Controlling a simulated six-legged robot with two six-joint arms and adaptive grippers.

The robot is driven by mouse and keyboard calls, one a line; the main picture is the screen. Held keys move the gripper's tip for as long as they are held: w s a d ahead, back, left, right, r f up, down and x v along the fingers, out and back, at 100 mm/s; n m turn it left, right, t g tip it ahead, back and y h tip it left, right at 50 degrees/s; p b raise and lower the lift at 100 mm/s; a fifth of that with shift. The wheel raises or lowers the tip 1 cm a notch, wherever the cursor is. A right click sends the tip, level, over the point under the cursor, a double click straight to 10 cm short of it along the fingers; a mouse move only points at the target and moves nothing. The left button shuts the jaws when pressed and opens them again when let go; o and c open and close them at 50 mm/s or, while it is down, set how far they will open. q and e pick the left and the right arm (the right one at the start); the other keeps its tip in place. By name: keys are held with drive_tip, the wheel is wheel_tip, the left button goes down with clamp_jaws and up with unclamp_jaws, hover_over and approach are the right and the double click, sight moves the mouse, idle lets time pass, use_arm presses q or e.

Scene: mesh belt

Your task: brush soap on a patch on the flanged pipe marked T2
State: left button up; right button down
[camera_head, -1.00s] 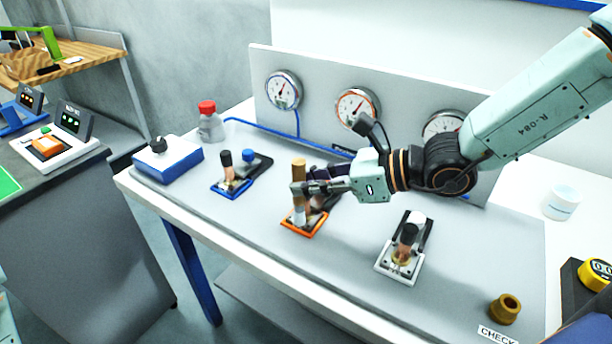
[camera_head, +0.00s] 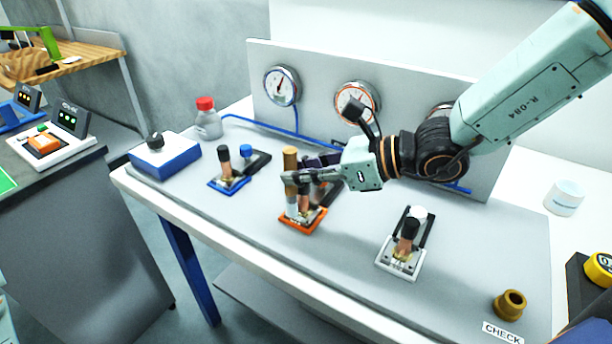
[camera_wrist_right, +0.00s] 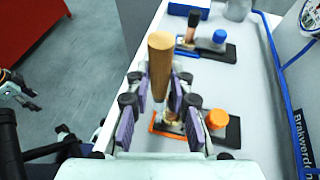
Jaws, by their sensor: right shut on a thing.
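My right gripper (camera_head: 300,177) is shut on a brush with a tan wooden handle (camera_head: 290,160). It holds the brush upright over the front of the orange-based pipe fitting (camera_head: 318,212). In the right wrist view the brush handle (camera_wrist_right: 160,58) stands between the purple finger pads, and the orange-based fitting (camera_wrist_right: 222,128) lies just below. I cannot tell whether the bristles touch the pipe. A blue-based fitting (camera_head: 226,182) and a white-based fitting (camera_head: 401,258) stand on either side. No T2 mark is readable. My left gripper (camera_wrist_right: 22,97) shows small in the right wrist view, open and empty.
A panel with gauges (camera_head: 281,86) stands behind the fittings. A blue and white box (camera_head: 165,157) and a red-capped bottle (camera_head: 208,122) stand at left. A brass ring (camera_head: 509,304), a CHECK label (camera_head: 502,333) and a white tub (camera_head: 564,198) are at right.

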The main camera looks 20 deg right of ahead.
drive_tip(key=shift+s+d+p, duration=0.3)
drive_tip(key=shift+s+p, duration=0.05)
drive_tip(key=shift+s, duration=0.05)
idle(0.4)
drive_tip(key=shift+a+f+b, duration=0.1)
drive_tip(key=shift+f+b, duration=0.05)
drive_tip(key=shift+b, duration=0.35)
idle(0.4)
